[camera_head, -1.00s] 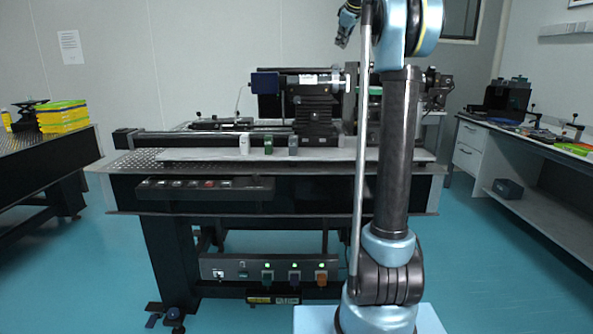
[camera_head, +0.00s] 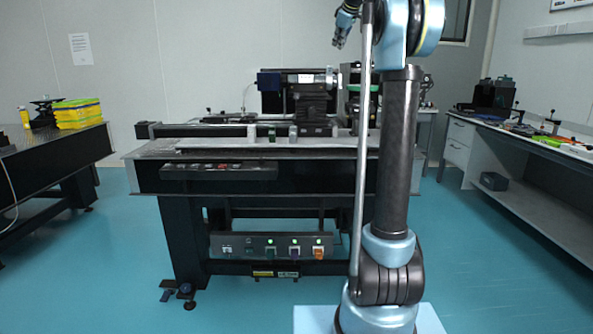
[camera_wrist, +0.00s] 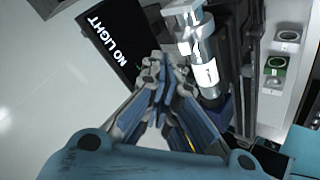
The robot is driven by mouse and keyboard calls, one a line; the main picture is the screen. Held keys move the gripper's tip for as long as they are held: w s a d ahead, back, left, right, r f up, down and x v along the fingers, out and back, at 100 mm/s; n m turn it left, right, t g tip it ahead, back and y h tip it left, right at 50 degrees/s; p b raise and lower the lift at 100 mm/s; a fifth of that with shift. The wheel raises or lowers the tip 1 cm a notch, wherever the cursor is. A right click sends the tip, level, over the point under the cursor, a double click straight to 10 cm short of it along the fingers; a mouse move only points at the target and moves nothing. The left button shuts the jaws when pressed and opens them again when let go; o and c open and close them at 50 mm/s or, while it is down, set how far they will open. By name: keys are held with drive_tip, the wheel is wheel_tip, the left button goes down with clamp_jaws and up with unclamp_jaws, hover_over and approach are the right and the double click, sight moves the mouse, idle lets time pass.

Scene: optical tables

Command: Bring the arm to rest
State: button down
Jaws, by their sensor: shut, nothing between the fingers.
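My arm (camera_head: 396,160) stands upright on my base at the right of centre in the head view. My gripper (camera_head: 340,35) is up near the top edge, left of the upper link and high above the table in that picture. In the wrist view my gripper (camera_wrist: 163,65) shows its fingers brought together at the tips, with nothing between them. My arm hides part of the right end of the optical table (camera_head: 150,176).
The optical table carries a black instrument (camera_head: 312,105) and several small blocks (camera_head: 293,132). A dark table (camera_head: 35,152) with yellow boxes (camera_head: 77,115) stands left, a cluttered bench (camera_head: 530,145) right. A "NO LIGHT" panel (camera_wrist: 115,35) shows in the wrist view.

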drive_tip(key=s+d+f+m+g+h, duration=0.1)
drive_tip(key=s+f+m+g, duration=0.2)
drive_tip(key=s+f, duration=2.4)
drive_tip(key=s+f+m+g+h, duration=0.1)
drive_tip(key=s+f+m+g, duration=0.2)
drive_tip(key=s+f, duration=2.5)
wheel_tip(320, 180, down, 2)
drive_tip(key=m, duration=0.5)
drive_tip(key=shift+d+g, duration=0.35)
drive_tip(key=shift+g, duration=0.05)
drive_tip(key=shift+w+f, duration=0.2)
drive_tip(key=shift+w, duration=0.25)
